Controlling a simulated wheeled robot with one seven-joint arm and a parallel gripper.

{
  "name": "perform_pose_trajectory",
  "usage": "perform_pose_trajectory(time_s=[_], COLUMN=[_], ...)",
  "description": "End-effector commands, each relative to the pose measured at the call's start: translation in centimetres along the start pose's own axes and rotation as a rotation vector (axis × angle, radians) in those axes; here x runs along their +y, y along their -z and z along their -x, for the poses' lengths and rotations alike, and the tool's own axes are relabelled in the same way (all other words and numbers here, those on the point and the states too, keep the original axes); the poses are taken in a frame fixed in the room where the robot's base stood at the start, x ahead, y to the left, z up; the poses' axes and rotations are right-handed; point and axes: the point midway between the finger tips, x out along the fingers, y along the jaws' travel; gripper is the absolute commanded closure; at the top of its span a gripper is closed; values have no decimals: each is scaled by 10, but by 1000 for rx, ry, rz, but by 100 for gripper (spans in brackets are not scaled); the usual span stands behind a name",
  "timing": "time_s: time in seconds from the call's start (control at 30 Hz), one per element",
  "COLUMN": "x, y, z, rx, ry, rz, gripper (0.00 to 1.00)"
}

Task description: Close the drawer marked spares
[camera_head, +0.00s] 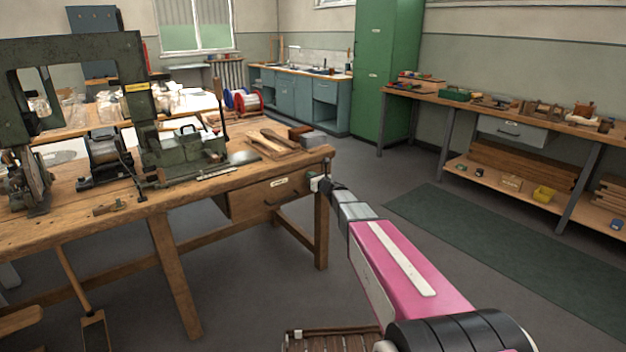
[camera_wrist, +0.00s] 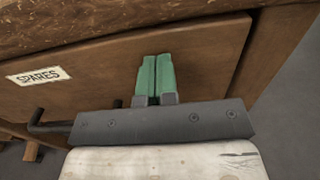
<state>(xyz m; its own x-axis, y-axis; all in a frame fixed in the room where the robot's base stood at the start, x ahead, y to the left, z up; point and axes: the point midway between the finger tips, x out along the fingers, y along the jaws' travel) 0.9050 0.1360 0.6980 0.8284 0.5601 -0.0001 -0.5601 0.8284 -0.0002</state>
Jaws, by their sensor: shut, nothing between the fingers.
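The wooden drawer (camera_head: 250,204) is under the right part of the workbench top. In the wrist view its brown front (camera_wrist: 100,70) fills the middle, with a white label (camera_wrist: 38,76) reading SPARES at the left. A dark bar handle (camera_wrist: 50,128) is partly hidden by my gripper. The drawer front seems to stand a little out from the bench; how far is hard to tell. My gripper (camera_wrist: 157,60) has green fingers pressed together with nothing between them. They point at the drawer front, right of the label; contact cannot be told. In the head view my gripper (camera_head: 316,184) is small beside the bench's right corner.
The workbench (camera_head: 110,207) carries a large green machine (camera_head: 180,150) and wooden pieces. A wooden leg (camera_head: 321,235) stands below its right corner. A side bench (camera_head: 520,122) with a grey drawer is at the right, a green cabinet (camera_head: 385,70) behind.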

Motion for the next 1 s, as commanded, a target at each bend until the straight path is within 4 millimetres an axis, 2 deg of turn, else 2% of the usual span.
perform_pose_trajectory(time_s=[0.03, 0.17, 0.57, 0.77, 1.0], x=[-2, -2, -1, -2, -3], y=[1, 0, -1, -1, -1], z=[-14, -32, -34, -12, 40], rx=[-1, -1, -2, -2, 1], ry=[-1, 0, -1, 0, 2], rz=[0, 0, -1, -1, -1], gripper=[100, 100, 100, 100, 100])
